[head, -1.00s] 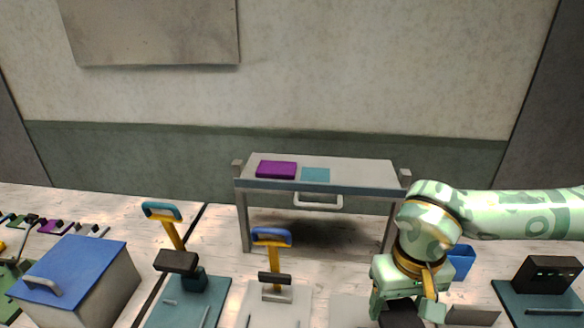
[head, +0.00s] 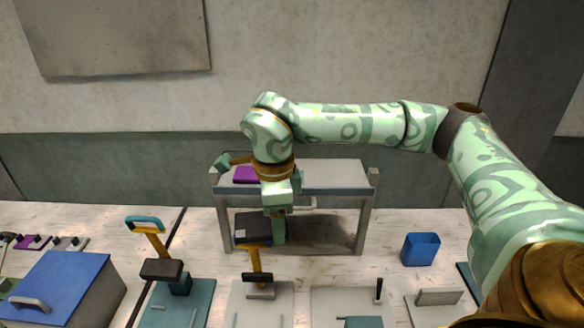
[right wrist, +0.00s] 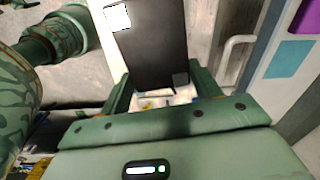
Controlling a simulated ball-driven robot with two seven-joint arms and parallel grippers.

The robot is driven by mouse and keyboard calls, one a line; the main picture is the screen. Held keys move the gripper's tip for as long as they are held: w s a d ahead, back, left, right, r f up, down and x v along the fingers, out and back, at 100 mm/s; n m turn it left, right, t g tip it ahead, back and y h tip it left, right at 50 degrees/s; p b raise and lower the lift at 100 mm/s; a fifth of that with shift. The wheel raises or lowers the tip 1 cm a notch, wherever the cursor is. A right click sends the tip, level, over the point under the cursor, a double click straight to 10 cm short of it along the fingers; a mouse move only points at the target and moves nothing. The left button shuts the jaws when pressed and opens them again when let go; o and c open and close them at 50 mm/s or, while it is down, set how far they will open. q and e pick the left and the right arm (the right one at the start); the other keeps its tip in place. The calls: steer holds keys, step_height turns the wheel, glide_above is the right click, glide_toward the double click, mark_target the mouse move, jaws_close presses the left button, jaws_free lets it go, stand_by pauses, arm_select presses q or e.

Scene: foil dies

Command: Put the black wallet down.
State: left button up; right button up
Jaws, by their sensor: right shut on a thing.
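The black wallet (head: 250,222) is a dark flat rectangle held up in front of the grey raised shelf (head: 330,175). My right gripper (head: 277,225) is shut on it. In the right wrist view the wallet (right wrist: 157,45) sticks out between the fingers of the right gripper (right wrist: 161,88), with a white square at one corner and a grey square near the fingers. In the head view the wallet overlaps the top of a yellow-posted lever (head: 254,262); whether they touch I cannot tell. My left gripper is not in view.
A purple pad (head: 245,174) lies on the shelf top; a teal pad (right wrist: 289,58) beside it shows in the right wrist view. A teal-handled lever (head: 150,235) and a blue-lidded box (head: 58,278) stand left. A blue bin (head: 421,250) stands right. The shelf top's right part is bare.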

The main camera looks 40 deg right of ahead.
steer(key=d+r+m+p, duration=0.2)
steer(key=d+r+m, duration=0.15)
steer(key=m, duration=0.65)
steer(key=d+r+m+p, duration=0.25)
steer(key=r+m, duration=0.25)
steer(key=m, duration=0.4)
steer(key=shift+m, duration=0.4)
steer(key=w+d+f, duration=0.2)
steer(key=w+f, duration=0.1)
steer(key=w, duration=0.1)
steer(key=w+d+f, duration=0.3)
steer(key=w, duration=0.1)
steer(key=w+d+f+p, duration=0.1)
steer(key=w+d+f, duration=0.2)
steer(key=w, duration=0.1)
steer(key=shift+d+f, duration=0.1)
steer(key=shift+d, duration=0.1)
steer(key=shift+w+f, duration=0.15)
steer(key=shift+f, duration=0.1)
step_height(320, 180, down, 3)
steer(key=shift+d+f+p, duration=0.1)
steer(key=shift+p, duration=0.3)
